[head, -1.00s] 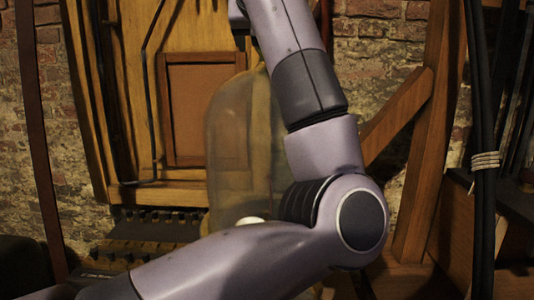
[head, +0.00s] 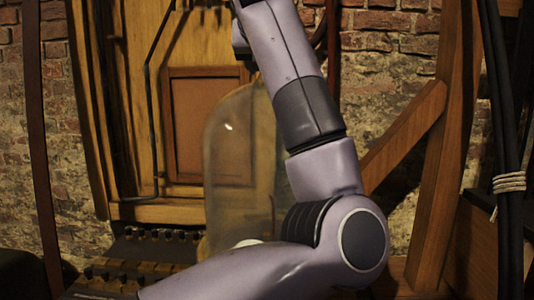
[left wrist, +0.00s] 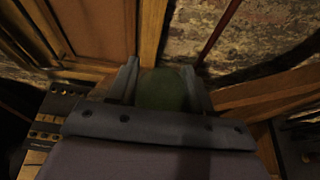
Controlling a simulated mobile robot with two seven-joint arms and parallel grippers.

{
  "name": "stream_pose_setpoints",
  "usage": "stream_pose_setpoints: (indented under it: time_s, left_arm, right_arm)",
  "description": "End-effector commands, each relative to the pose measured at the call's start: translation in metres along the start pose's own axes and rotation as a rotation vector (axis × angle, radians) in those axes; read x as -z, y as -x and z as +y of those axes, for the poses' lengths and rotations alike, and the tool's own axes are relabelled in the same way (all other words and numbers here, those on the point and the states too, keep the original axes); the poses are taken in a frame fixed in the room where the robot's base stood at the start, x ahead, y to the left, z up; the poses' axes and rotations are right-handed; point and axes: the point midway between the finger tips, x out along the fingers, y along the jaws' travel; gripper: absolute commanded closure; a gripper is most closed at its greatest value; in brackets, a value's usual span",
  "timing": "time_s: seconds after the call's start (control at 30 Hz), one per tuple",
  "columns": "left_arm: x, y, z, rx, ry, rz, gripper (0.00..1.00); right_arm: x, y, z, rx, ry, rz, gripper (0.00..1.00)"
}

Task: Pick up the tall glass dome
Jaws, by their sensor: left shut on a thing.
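The tall glass dome (head: 228,150) is clear, with a rounded top, and stands behind my left arm in the head view. The arm hides its right side and lower part, so I cannot tell whether its base rests on anything. In the left wrist view, my left gripper (left wrist: 163,82) has its two fingers on either side of a dark greenish rounded shape, which looks like the dome (left wrist: 163,92). The gripper is shut on it. In the head view the fingers cannot be made out. My right gripper is not in view.
A wooden cabinet with a brown panel (head: 200,130) stands behind the dome. A row of dark knobs (head: 160,235) is low at left. A small white rounded thing (head: 247,243) shows by the dome's base. A wooden brace (head: 405,130) and dark cables (head: 500,120) stand at right.

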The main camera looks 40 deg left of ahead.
Motion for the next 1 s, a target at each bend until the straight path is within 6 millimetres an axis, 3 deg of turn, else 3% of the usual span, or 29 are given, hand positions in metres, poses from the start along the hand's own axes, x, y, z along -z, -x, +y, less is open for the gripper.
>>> stream_pose_setpoints:
  time_s: [0.37,1.0]
  left_arm:
    - [-0.019,0.009,0.001,0.001,0.003,-0.016,1.0]
    - [-0.124,0.053,0.002,0.0,0.003,-0.017,1.0]
  right_arm:
    - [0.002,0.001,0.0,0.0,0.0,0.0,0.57]
    - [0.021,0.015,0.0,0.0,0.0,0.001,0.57]
